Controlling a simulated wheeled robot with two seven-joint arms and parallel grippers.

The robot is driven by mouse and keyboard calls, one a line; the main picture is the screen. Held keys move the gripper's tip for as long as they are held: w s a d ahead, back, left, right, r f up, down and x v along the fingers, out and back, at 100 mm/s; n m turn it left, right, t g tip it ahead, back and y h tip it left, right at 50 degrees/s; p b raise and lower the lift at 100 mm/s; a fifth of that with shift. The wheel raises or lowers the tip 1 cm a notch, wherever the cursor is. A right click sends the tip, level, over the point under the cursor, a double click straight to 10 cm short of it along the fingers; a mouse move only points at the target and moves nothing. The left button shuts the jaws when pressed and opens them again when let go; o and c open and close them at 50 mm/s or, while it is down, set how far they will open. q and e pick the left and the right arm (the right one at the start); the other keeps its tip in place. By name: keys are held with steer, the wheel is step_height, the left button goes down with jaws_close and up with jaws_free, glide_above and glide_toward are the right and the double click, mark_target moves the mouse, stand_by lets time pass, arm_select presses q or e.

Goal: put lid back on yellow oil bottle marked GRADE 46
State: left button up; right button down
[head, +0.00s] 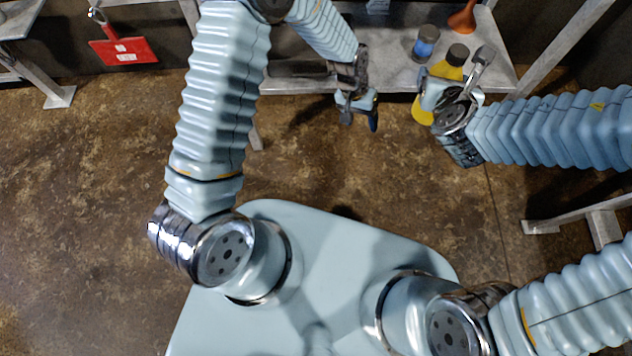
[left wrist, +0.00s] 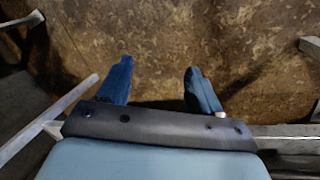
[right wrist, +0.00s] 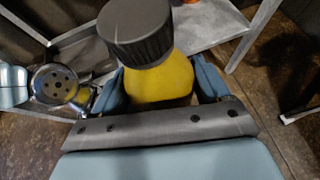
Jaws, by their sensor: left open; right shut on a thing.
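The yellow oil bottle (head: 447,70) is at the right of the head view, by the front edge of the shelf. Its dark ribbed lid (head: 458,54) appears seated on the top; I cannot tell how tightly. In the right wrist view the bottle (right wrist: 160,80) stands between both fingers, with the lid (right wrist: 135,30) above them. My right gripper (head: 455,80) is shut on the bottle's body. No GRADE 46 marking is readable. My left gripper (head: 359,111) is open and empty, left of the bottle in front of the shelf; the left wrist view shows only floor between its fingers (left wrist: 158,85).
A grey metal shelf (head: 400,75) runs behind the grippers. A blue jar with a dark top (head: 425,44) and an orange funnel-like thing (head: 462,18) stand on it. A red object (head: 123,51) hangs at the far left. Open brown floor (head: 90,200) lies at the left.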

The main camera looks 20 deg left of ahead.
arm_select(q)
steer(key=s+a+f+n, duration=0.1)
steer(key=s+a+f, duration=0.1)
steer(key=s, duration=0.4)
steer(key=s+a+f+n, duration=0.1)
steer(key=s+a+f, duration=0.1)
steer(key=s, duration=0.4)
steer(key=s+a+f+n+t+h, duration=0.1)
steer(key=s+a+f, duration=0.1)
steer(key=s+f, duration=0.2)
steer(key=shift+s+a, duration=0.25)
steer(key=shift+s, duration=0.9)
arm_select(e)
steer(key=shift+m+h, duration=0.6)
steer(key=f, duration=0.3)
steer(key=w+a+f, duration=0.1)
steer(key=f, duration=0.3)
steer(key=w+a+f, duration=0.1)
steer(key=f, duration=0.2)
steer(key=shift+f, duration=0.15)
